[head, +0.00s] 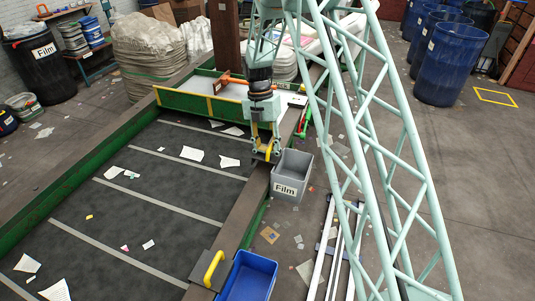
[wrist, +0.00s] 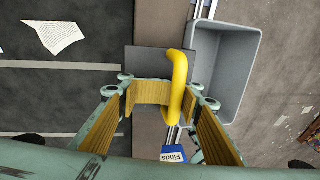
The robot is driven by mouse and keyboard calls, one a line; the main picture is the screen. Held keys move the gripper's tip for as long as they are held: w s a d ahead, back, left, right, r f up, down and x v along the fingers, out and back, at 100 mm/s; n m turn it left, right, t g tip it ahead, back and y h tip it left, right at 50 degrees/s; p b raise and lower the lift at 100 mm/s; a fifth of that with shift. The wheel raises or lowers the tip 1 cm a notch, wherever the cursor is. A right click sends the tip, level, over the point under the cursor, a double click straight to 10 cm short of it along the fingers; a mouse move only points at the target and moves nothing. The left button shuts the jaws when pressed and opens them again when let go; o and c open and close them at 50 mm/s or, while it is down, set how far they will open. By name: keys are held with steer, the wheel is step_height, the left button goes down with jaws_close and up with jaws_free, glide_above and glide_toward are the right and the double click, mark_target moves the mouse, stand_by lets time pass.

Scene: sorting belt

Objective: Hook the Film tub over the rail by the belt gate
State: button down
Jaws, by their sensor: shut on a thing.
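The Film tub (head: 287,189) is an open, empty grey bin with a white Film label. It is upright at the right side of the belt's brown rail (head: 240,208), on the outer side. My gripper (head: 265,150) is above the rail, shut on the tub's yellow handle (wrist: 176,85). In the wrist view, the grey tub (wrist: 250,45) is right of the fingers, and its dark plate (wrist: 145,62) lies across the rail. I cannot tell whether the plate rests on the rail or is just above it. The green belt gate (head: 185,101) is beyond, to the left.
A blue tub (head: 250,278) with a yellow handle (head: 214,268) hangs on the same rail, nearer. In the wrist view a blue piece labelled Finds (wrist: 173,154) shows below the handle. Pale bars (head: 335,240) lie on the floor to the right. Paper scraps lie on the belt (head: 120,220).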

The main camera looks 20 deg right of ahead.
steer(key=shift+w+b+x, duration=0.2)
steer(key=shift+b+x, duration=0.15)
steer(key=shift+x, duration=0.5)
steer(key=shift+w+b+x, duration=0.2)
steer(key=shift+b+x, duration=0.15)
steer(key=shift+x, duration=0.5)
steer(key=shift+f, duration=0.35)
steer(key=c, duration=1.8)
jaws_free()
steer(key=shift+c, duration=0.2)
steer(key=o, duration=1.3)
steer(key=shift+s+p+v, duration=0.2)
steer(key=shift+p+v, duration=0.1)
steer(key=shift+v, duration=0.5)
steer(key=shift+s+p+v, duration=0.15)
steer(key=shift+p+v, duration=0.15)
steer(key=shift+v, duration=0.5)
steer(key=shift+s+p+v, duration=0.25)
steer(key=shift+p+v, duration=0.25)
steer(key=shift+v, duration=0.6)
steer(key=shift+s+p+v, duration=0.25)
steer(key=shift+p+v, duration=0.2)
steer(key=shift+v, duration=0.7)
steer(key=shift+s+p+v, duration=0.25)
steer(key=shift+p+v, duration=0.25)
steer(key=shift+v, duration=0.6)
